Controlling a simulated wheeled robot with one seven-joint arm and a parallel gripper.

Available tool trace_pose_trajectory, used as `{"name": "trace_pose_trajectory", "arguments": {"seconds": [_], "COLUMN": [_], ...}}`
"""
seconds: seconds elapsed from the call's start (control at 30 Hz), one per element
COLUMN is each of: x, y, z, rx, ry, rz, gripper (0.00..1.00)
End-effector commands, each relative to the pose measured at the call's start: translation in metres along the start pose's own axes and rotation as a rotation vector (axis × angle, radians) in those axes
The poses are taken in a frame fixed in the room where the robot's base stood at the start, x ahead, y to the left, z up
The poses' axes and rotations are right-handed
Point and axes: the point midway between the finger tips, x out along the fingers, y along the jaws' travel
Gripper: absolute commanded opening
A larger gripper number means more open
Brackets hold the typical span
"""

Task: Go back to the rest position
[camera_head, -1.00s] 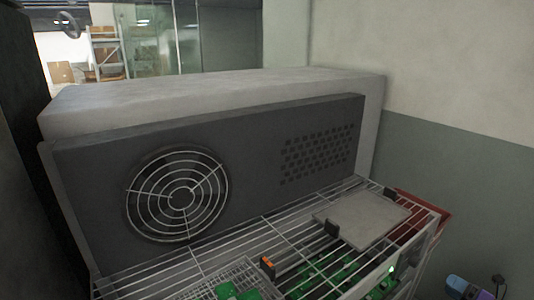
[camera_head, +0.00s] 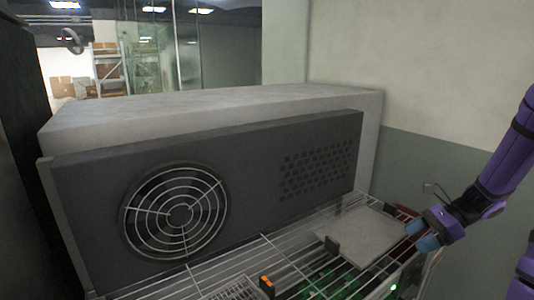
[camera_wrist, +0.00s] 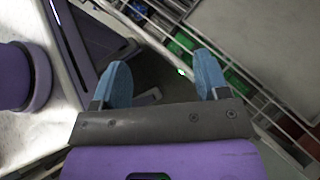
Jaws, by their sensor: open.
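My gripper (camera_head: 422,234) is at the right of the head view, at the end of my purple arm, beside the right end of the wire rack (camera_head: 283,268). In the wrist view my gripper (camera_wrist: 160,82) shows two blue fingertips spread apart with nothing between them. A small bright green light (camera_wrist: 181,72) shows just beyond the gap between the fingers.
A big dark unit with a round fan grille (camera_head: 176,215) stands behind the rack. A flat grey plate (camera_head: 362,232) lies on the rack's right part, near my gripper. Green items (camera_wrist: 184,43) lie beneath the wires. A plain wall (camera_head: 445,90) is at the right.

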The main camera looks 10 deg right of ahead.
Motion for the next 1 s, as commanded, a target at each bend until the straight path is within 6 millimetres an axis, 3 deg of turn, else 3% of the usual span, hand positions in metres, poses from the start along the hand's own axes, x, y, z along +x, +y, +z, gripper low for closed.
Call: {"name": "trace_pose_trajectory", "arguments": {"seconds": [0.1,0.5,0.8,1.0], "x": [0.002,0.003,-0.001,-0.007], "y": [0.012,0.069,0.123,0.162], "z": [0.038,0.138,0.196,0.223], "rx": [-0.168,-0.732,-1.163,-1.448], "ry": [0.107,0.416,0.616,0.739], "rz": [0.052,0.209,0.303,0.346], "gripper": [0.68,0.68,0.68,0.68]}}
